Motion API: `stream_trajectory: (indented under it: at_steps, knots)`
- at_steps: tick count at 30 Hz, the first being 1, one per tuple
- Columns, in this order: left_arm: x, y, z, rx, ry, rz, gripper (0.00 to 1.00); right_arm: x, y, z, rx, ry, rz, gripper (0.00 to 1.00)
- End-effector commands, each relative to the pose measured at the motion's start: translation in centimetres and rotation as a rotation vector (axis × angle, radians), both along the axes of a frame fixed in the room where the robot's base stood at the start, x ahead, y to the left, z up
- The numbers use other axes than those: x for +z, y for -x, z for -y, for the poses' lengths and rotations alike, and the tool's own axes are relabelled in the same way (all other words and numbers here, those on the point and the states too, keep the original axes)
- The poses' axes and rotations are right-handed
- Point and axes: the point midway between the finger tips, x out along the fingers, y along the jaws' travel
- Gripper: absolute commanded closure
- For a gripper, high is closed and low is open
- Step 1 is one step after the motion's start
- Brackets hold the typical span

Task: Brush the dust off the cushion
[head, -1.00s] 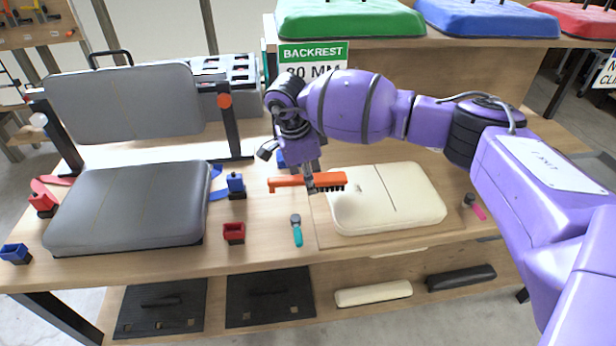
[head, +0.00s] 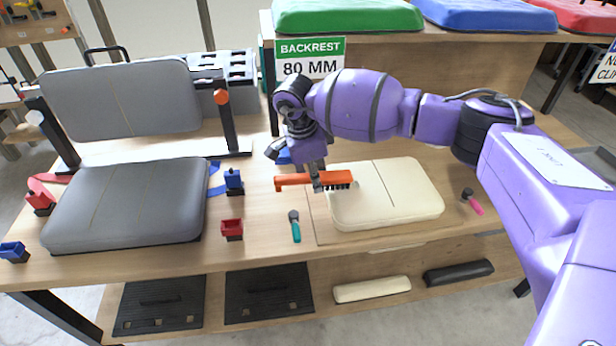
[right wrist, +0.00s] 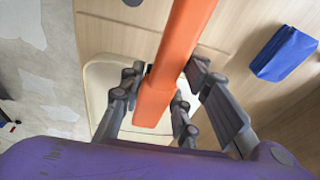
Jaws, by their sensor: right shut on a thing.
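My right gripper (head: 317,182) is shut on an orange brush (head: 292,179) with dark bristles facing down. It holds the brush over the left part of the cream cushion (head: 415,185), which lies flat on the table's right side. A greyish smudge shows on the cushion near the bristles. I cannot tell whether the bristles touch the cushion. In the right wrist view the orange brush (right wrist: 180,45) runs between the fingers, with part of the cushion (right wrist: 97,85) behind it. My left gripper is not in view.
A grey seat cushion (head: 125,205) and backrest (head: 120,100) stand at left. A teal-handled tool (head: 296,230), a red holder (head: 232,230) and a blue block (head: 234,182) are left of the cream cushion. A pink-handled tool (head: 474,204) lies right of it. A backrest sign (head: 310,60) stands behind.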

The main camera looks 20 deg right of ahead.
Motion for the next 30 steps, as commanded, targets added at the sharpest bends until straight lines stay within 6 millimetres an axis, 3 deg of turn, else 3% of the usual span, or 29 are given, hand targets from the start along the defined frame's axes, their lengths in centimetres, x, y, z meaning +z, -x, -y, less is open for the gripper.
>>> stream_trajectory:
  at_steps: [30]
  knots:
    - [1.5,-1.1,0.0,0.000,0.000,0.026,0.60,0.0,1.8,7.1,-0.001,0.001,-0.002,0.91]
